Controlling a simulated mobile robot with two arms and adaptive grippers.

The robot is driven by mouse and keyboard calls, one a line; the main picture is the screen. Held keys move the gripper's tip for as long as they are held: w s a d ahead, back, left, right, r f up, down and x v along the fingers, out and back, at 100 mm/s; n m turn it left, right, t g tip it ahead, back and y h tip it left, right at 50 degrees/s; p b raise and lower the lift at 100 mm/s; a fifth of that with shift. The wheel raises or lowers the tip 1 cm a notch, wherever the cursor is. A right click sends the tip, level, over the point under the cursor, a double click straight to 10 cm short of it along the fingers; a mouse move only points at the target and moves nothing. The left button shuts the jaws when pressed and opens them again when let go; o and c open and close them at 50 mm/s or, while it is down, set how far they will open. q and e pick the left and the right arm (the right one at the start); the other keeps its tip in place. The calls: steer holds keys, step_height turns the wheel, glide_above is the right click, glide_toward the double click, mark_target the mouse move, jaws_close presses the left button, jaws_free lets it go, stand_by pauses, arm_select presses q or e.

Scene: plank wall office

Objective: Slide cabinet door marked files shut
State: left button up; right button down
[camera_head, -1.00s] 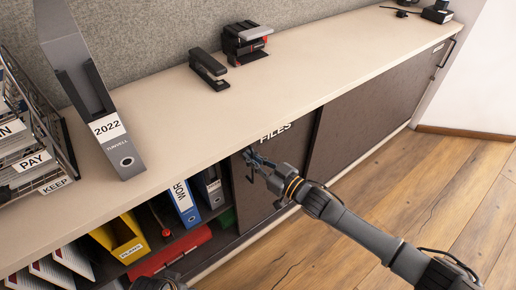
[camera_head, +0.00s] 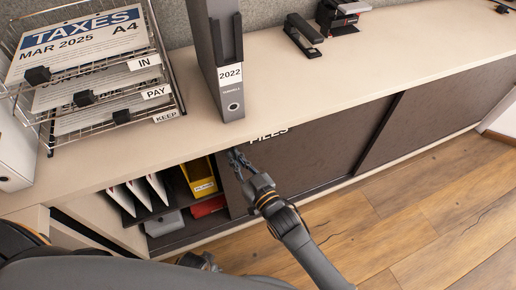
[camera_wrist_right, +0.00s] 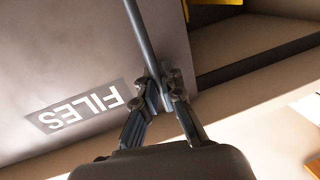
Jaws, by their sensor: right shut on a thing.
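The dark sliding door marked FILES (camera_head: 305,155) stands partly open, with its left edge near the yellow bin. Its white label shows upside down in the right wrist view (camera_wrist_right: 78,112). My right gripper (camera_head: 238,156) is at the door's left edge. In the right wrist view its fingers (camera_wrist_right: 163,88) are shut on the door's long grey bar handle (camera_wrist_right: 142,35). The cabinet opening to the left of the door still shows shelf contents. My left gripper (camera_head: 198,261) shows only in small part, low in the head view near the cabinet's front; its fingers cannot be made out.
In the opening are a yellow bin (camera_head: 199,177), a red item (camera_head: 208,206) and white folders (camera_head: 137,196). On the cabinet top (camera_head: 190,143) stand a wire tray rack (camera_head: 110,118), a grey 2022 binder (camera_head: 231,100) and a stapler (camera_head: 303,36). Wood floor (camera_head: 440,215) lies open in front.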

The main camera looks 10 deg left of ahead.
steer(key=shift+s+a+f, duration=0.2)
steer(key=shift+s+a, duration=0.7)
steer(key=shift+a, duration=0.15)
steer(key=c, duration=1.8)
jaws_free()
steer(key=shift+r, duration=0.1)
steer(key=v, duration=1.2)
